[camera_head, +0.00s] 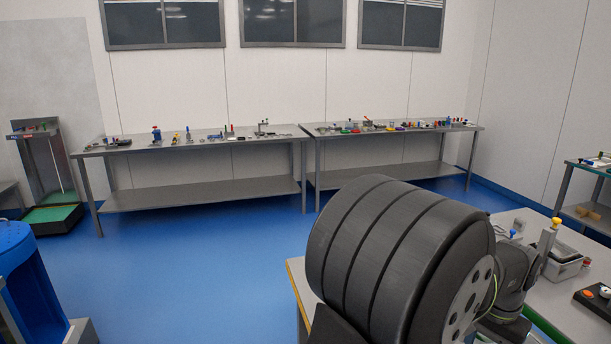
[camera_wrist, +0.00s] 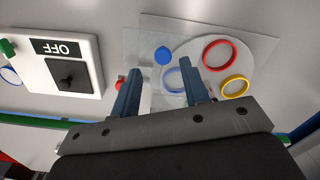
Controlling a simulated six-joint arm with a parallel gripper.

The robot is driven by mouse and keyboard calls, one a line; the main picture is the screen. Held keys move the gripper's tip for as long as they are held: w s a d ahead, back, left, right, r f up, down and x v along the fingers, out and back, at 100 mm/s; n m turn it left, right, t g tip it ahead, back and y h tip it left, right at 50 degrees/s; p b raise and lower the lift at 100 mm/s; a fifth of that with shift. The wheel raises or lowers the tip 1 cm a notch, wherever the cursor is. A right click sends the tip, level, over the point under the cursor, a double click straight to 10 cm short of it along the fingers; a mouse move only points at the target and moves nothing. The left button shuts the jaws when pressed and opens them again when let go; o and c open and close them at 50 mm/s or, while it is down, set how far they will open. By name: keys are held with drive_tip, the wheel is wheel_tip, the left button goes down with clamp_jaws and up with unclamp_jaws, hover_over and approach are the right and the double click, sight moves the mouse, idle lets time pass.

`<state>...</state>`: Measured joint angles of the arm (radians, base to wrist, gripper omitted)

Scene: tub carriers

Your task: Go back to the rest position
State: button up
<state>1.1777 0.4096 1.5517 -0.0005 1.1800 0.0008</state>
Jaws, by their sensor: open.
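My gripper (camera_wrist: 160,72) shows in the wrist view with its two dark blue fingers apart. I see nothing held between them. Beyond the fingertips are a blue round piece (camera_wrist: 163,56) and a pale plate (camera_wrist: 262,50) bearing a red ring (camera_wrist: 219,54), a yellow ring (camera_wrist: 235,86) and a blue ring. The blue ring is partly behind the right finger. In the head view a large dark part of my arm fills the lower middle, and I cannot make out the gripper there.
A white panel marked OFF (camera_wrist: 88,90) with a black switch lies left of the fingers. In the head view, a grey tub (camera_head: 566,263) and a dark box with buttons (camera_head: 594,299) stand on the right table. Two benches (camera_head: 200,143) line the back wall. Blue floor (camera_head: 190,250) is clear.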

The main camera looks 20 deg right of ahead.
drive_tip(key=shift+f, duration=1.95)
drive_tip(key=shift+w, duration=0.1)
drive_tip(key=shift+o, duration=0.4)
